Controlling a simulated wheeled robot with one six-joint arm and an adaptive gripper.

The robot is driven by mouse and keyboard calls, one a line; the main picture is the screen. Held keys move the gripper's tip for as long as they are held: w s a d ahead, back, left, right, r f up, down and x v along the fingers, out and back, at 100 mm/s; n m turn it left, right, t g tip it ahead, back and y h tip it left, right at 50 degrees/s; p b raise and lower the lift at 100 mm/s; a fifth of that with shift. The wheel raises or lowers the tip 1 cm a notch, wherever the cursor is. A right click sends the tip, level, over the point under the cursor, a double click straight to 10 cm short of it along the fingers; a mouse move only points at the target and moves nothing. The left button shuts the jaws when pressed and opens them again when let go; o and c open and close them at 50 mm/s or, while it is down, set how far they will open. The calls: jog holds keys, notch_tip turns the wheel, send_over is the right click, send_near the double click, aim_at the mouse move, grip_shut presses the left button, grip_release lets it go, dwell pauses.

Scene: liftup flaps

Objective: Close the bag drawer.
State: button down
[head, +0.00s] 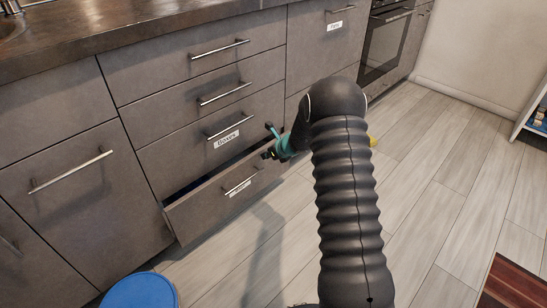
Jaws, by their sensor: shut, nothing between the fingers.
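The drawer that stands open (205,208) is the lowest of a stack of grey drawers at the left centre. It is pulled partway out, and a dark gap shows above its front. A small white label (240,188) sits by its bar handle, but the print is too small to read. My gripper (268,154) is shut and empty near the drawer's upper right edge. I cannot tell whether it touches the drawer. My black arm hides the area to the right of the drawer.
Closed drawers (185,60) with bar handles sit above the open one, under a dark countertop (110,25). A blue round lid (140,291) is at the bottom left. An oven (384,45) stands at the back. The wooden floor (440,180) to the right is mostly clear.

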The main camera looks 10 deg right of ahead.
aim_at(259, 151)
jog(key=shift+w+a, duration=0.3)
jog(key=shift+w, duration=0.15)
jog(key=shift+w+a, duration=0.4)
jog(key=shift+w, duration=0.2)
jog(key=shift+w+a, duration=0.35)
jog(key=shift+w, duration=0.2)
jog(key=s+d+b, duration=0.2)
jog(key=s, duration=0.1)
jog(key=shift+s+d+f, duration=0.1)
jog(key=shift+d+f, duration=0.1)
jog(key=p+v, duration=0.1)
jog(key=v, duration=0.9)
jog(key=shift+r, duration=0.2)
